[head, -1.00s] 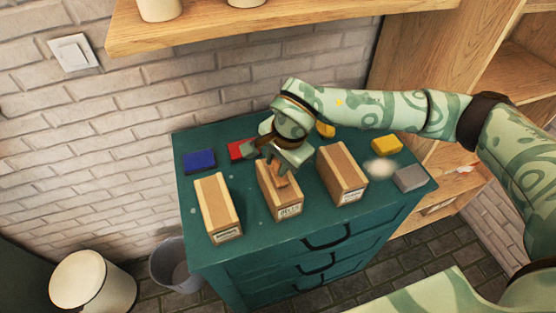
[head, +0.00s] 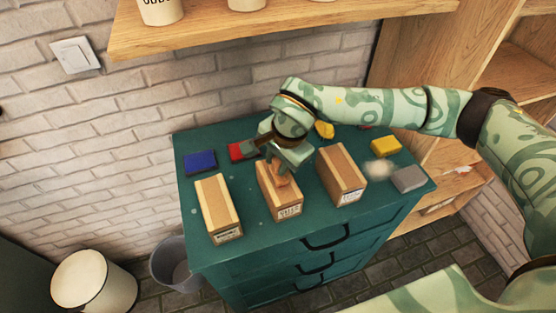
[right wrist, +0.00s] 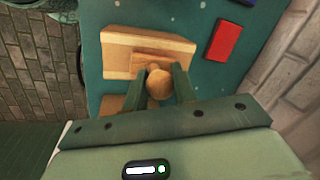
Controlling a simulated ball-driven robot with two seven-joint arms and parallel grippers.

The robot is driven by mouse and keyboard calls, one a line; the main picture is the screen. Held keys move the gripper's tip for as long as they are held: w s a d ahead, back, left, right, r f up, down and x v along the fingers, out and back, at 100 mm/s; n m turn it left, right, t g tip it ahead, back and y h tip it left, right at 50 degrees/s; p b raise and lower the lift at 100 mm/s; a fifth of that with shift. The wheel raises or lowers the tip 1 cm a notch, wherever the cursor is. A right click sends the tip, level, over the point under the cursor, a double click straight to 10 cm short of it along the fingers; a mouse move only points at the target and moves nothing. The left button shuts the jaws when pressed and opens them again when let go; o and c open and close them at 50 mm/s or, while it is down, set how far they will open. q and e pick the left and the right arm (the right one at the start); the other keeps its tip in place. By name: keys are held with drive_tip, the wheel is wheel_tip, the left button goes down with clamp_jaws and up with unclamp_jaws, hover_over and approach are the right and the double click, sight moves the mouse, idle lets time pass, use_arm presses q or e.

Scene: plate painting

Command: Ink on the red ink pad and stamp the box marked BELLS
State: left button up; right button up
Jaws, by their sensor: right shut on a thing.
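My right gripper (head: 283,168) is shut on a wooden stamp (head: 281,181) over the middle cardboard box (head: 290,206). In the right wrist view the two fingers of the gripper (right wrist: 160,84) hold the stamp's rounded handle (right wrist: 158,88), with its flat block over the box top (right wrist: 128,38). I cannot tell whether the stamp touches the box. The label on the middle box's front is too small to read surely. A left box (head: 226,222) and a right box (head: 350,184) also carry labels. The red ink pad (head: 236,152) lies behind the boxes, partly covered by my gripper. My left gripper is not in view.
The blue ink pad (head: 200,160) lies left of the red one. A yellow block (head: 386,146) and a grey block (head: 408,179) lie on the right of the green cabinet (head: 262,246). A wall shelf (head: 290,27) with cups hangs above. Gaps separate the boxes.

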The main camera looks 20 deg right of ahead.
drive_tip(key=shift+w+a+p+v, duration=0.1)
drive_tip(key=shift+w+p+v, duration=0.1)
drive_tip(key=shift+p+v, duration=0.65)
drive_tip(key=shift+w+a+p+v, duration=0.15)
drive_tip(key=shift+p+v, duration=0.35)
drive_tip(key=shift+v, duration=0.7)
drive_tip(key=shift+w+a+p+v, duration=0.1)
drive_tip(key=shift+w+p+v, duration=0.15)
drive_tip(key=shift+p+v, duration=0.6)
drive_tip(key=shift+s+r, duration=0.1)
drive_tip(key=shift+r, duration=0.1)
